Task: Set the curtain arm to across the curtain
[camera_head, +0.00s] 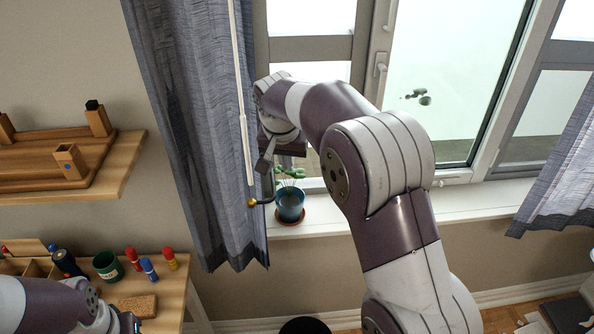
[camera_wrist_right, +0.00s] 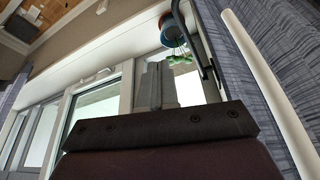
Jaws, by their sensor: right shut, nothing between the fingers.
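The curtain arm (camera_head: 264,202) is a thin dark bent rod with a gold ball at its end, at the right edge of the left grey curtain (camera_head: 195,130). In the head view its ball end shows in front of the curtain's edge. In the right wrist view, a dark rod (camera_wrist_right: 206,62) runs beside the curtain (camera_wrist_right: 235,85). My right gripper (camera_head: 263,166) is just above the arm, its fingers shut and empty; they also show in the wrist view (camera_wrist_right: 160,84). I cannot tell whether they touch the arm.
A white wand (camera_head: 242,110) hangs along the curtain. A blue potted plant (camera_head: 290,205) stands on the windowsill (camera_head: 460,203), close below my right gripper. The window is behind. Shelves at left hold a wooden rack (camera_head: 45,165), a green cup (camera_head: 107,266) and several pegs.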

